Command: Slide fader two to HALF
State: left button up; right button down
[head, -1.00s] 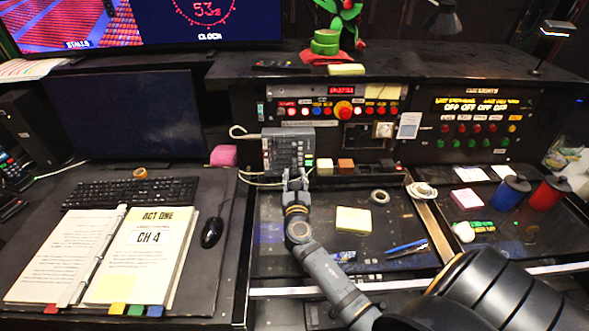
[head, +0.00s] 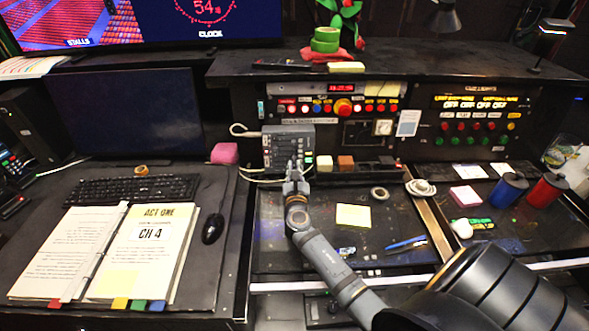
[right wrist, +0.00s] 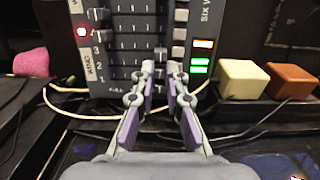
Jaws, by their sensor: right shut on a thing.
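My left gripper is not in view.
A cream block (head: 325,163) and an orange block (head: 346,163) stand right of the fader box, and a pink block (head: 225,154) to its left. A white cable loops beside the box. A yellow note (head: 353,216) and a tape roll (head: 379,193) lie on the desk.

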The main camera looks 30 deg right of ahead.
aim_at(284, 161)
jog(key=shift+w+a, duration=0.4)
jog(key=shift+a, duration=0.3)
jog(key=shift+w+a, duration=0.4)
jog(key=shift+a, duration=0.25)
jog(key=c, duration=1.4)
grip_release()
jog(key=shift+d, duration=0.1)
jog(key=shift+o, duration=0.2)
jog(key=v, duration=0.7)
jog(key=shift+s+a, duration=0.2)
